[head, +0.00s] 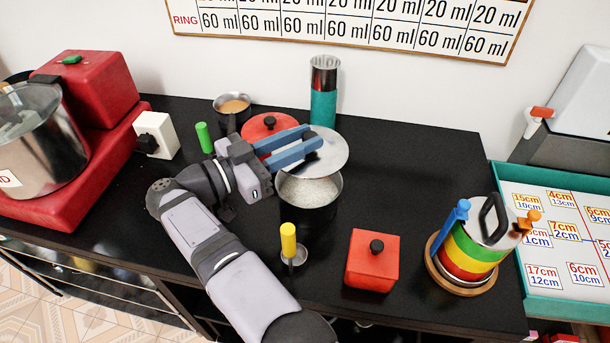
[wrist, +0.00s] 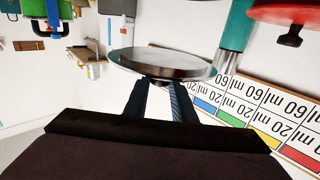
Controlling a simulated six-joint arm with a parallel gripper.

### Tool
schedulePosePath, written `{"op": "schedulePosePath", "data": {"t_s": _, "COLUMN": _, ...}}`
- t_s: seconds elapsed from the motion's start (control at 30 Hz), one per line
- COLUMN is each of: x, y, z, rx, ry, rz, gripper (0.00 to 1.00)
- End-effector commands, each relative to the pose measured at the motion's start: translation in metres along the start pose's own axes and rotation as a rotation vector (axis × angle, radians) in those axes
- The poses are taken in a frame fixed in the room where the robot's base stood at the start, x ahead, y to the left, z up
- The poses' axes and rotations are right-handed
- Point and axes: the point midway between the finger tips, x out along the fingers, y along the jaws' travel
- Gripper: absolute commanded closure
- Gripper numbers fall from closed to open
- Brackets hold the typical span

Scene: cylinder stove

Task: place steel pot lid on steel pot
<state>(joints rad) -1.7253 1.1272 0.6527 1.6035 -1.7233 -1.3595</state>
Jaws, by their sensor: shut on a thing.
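The steel pot lid (head: 330,157) is a round, shiny disc with a dark knob. My gripper (head: 306,144) has its blue fingers shut on the knob and holds the lid. The lid and fingers also show in the wrist view, the lid (wrist: 160,65) seen nearly edge-on beyond the gripper (wrist: 160,88). The steel pot (head: 310,208) stands open on the black counter with white grainy contents. In the head view the lid overlaps the pot's back rim and most of the opening shows in front of it. The exact height gap is hard to tell.
A red round lid (head: 268,126) and a teal-and-steel cylinder (head: 323,105) stand behind. A yellow-handled scoop (head: 289,245) and red box (head: 373,262) are in front. A striped pot (head: 468,252) stands at right, a red machine (head: 95,90) at left. Counter right of the pot is clear.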

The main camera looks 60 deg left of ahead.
Motion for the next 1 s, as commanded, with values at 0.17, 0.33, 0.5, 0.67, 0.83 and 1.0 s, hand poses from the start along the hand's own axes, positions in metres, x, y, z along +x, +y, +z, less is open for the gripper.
{"op": "schedulePosePath", "data": {"t_s": 0.17, "x": 0.0, "y": 0.0, "z": 0.029, "rx": -0.004, "ry": 0.0, "rz": -0.001, "gripper": 1.0}}
{"op": "schedulePosePath", "data": {"t_s": 0.33, "x": 0.0, "y": 0.0, "z": 0.046, "rx": 0.0, "ry": 0.0, "rz": -0.001, "gripper": 1.0}}
{"op": "schedulePosePath", "data": {"t_s": 0.5, "x": 0.0, "y": 0.0, "z": 0.049, "rx": 0.001, "ry": 0.0, "rz": -0.001, "gripper": 1.0}}
{"op": "schedulePosePath", "data": {"t_s": 0.67, "x": 0.0, "y": 0.0, "z": 0.058, "rx": -0.003, "ry": 0.001, "rz": -0.002, "gripper": 1.0}}
{"op": "schedulePosePath", "data": {"t_s": 0.83, "x": 0.0, "y": 0.0, "z": 0.078, "rx": -0.002, "ry": 0.001, "rz": -0.002, "gripper": 1.0}}
{"op": "schedulePosePath", "data": {"t_s": 1.0, "x": 0.0, "y": 0.0, "z": 0.086, "rx": 0.001, "ry": 0.001, "rz": -0.002, "gripper": 1.0}}
